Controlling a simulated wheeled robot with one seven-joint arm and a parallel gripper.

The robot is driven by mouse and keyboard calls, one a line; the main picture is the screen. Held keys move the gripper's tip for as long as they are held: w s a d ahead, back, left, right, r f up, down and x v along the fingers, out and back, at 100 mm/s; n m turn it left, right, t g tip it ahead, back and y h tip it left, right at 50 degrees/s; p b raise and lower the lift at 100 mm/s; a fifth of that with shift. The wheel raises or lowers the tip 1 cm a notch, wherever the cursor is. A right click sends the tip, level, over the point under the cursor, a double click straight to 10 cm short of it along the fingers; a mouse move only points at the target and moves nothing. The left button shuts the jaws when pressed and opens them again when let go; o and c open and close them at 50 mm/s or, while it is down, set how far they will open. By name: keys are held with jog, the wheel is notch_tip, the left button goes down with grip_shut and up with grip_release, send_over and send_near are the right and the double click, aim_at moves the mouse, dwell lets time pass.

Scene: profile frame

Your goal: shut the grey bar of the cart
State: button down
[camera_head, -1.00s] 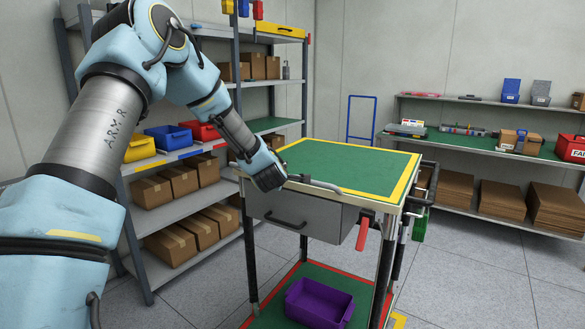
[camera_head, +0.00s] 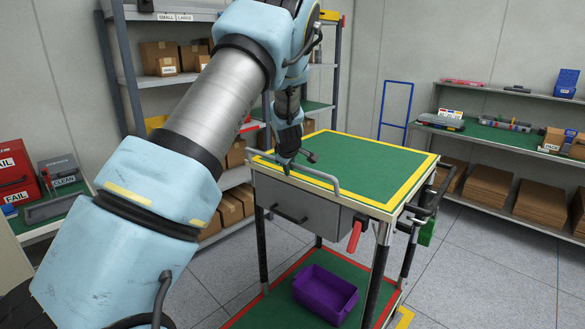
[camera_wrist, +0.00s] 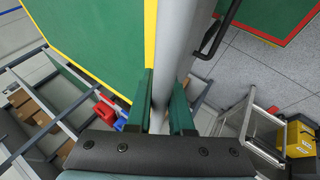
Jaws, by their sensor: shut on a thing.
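The cart has a green top (camera_head: 365,160) with a yellow border. Its grey bar (camera_head: 318,176) runs along the top's front edge, above the grey drawer (camera_head: 300,208). My gripper (camera_head: 286,168) reaches down from above onto the bar's left part; its fingertips are small and partly hidden there. In the wrist view, the bar (camera_wrist: 178,35) passes lengthwise between the dark green fingers of my gripper (camera_wrist: 160,106), which is shut on it. The green top (camera_wrist: 85,40) lies beside the bar on the left.
A red handle (camera_head: 355,236) hangs at the cart's front corner. A purple bin (camera_head: 325,294) stands on the lower shelf. Shelving with boxes (camera_head: 160,58) stands behind, and red FAIL boxes (camera_head: 12,170) are at far left.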

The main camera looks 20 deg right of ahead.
jog(key=shift+w+d+f+m+g+y, duration=0.1)
jog(key=shift+w+d+m+g+y, duration=0.15)
jog(key=shift+g+y, duration=0.35)
jog(key=shift+w+d+m+g+y, duration=0.15)
jog(key=shift+d+g+y, duration=0.2)
jog(key=shift+y, duration=0.45)
jog(key=c, duration=0.8)
grip_release()
jog(key=shift+a, duration=0.1)
jog(key=b+v, duration=0.4)
jog(key=v, duration=0.6)
jog(key=shift+s+r, duration=0.1)
jog(key=shift+r, duration=0.3)
